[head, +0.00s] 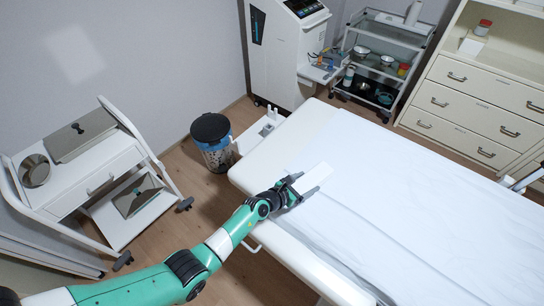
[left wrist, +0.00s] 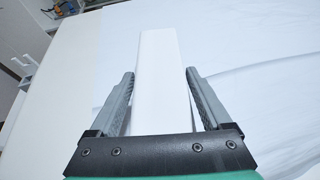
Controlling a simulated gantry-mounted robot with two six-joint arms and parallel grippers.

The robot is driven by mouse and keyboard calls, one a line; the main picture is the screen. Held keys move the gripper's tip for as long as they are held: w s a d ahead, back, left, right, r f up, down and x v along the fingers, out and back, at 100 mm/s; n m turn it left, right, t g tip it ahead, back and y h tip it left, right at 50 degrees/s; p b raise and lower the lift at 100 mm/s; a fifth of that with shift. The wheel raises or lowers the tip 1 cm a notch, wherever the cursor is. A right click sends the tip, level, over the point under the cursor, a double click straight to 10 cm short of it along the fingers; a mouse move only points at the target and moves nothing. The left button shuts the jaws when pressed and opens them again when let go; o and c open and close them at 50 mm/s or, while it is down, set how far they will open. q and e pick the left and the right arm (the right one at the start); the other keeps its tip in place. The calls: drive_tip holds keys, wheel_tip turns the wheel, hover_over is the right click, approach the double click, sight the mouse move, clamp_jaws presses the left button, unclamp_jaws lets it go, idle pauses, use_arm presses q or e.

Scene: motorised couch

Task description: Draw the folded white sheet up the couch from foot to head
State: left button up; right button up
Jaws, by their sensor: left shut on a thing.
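The white sheet (head: 400,190) lies spread over most of the couch, with soft creases along its near side. The couch (head: 262,168) shows bare cream padding at its left end, beyond the sheet's edge. My left gripper (head: 306,184) is at the sheet's left edge, low over the couch. It is shut on a flat white strip (head: 316,178), which looks like a folded part of the sheet. In the left wrist view the strip (left wrist: 158,75) runs between the two fingers and points away from the wrist. My right gripper is not in view.
A bin with a black lid (head: 211,128) stands off the couch's left end. A white trolley (head: 95,170) is at the left. A machine (head: 285,50), a shelf cart (head: 380,60) and a drawer cabinet (head: 480,100) stand behind the couch.

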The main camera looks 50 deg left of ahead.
use_arm(q)
drive_tip(key=shift+m+h, duration=0.7)
drive_tip(key=shift+h, duration=0.1)
drive_tip(key=d, duration=0.5)
drive_tip(key=d+r, duration=0.1)
drive_tip(key=d, duration=0.2)
drive_tip(key=shift+w+p, duration=0.3)
drive_tip(key=shift+p, duration=0.05)
drive_tip(key=shift+a+f+b, duration=0.15)
drive_tip(key=shift+a+b, duration=0.25)
drive_tip(key=shift+a, duration=0.3)
drive_tip(key=s+a+b, duration=0.1)
drive_tip(key=a+b, duration=0.3)
drive_tip(key=a, duration=0.4)
drive_tip(key=s+a+b, duration=0.2)
drive_tip(key=a+b, duration=0.2)
drive_tip(key=a, duration=0.5)
drive_tip(key=s+a+b, duration=0.2)
drive_tip(key=a+b, duration=0.2)
drive_tip(key=a, duration=0.5)
drive_tip(key=shift+s+a, duration=0.25)
drive_tip(key=shift+s+a+b, duration=0.15)
drive_tip(key=shift+a+b, duration=0.25)
drive_tip(key=shift+a, duration=0.25)
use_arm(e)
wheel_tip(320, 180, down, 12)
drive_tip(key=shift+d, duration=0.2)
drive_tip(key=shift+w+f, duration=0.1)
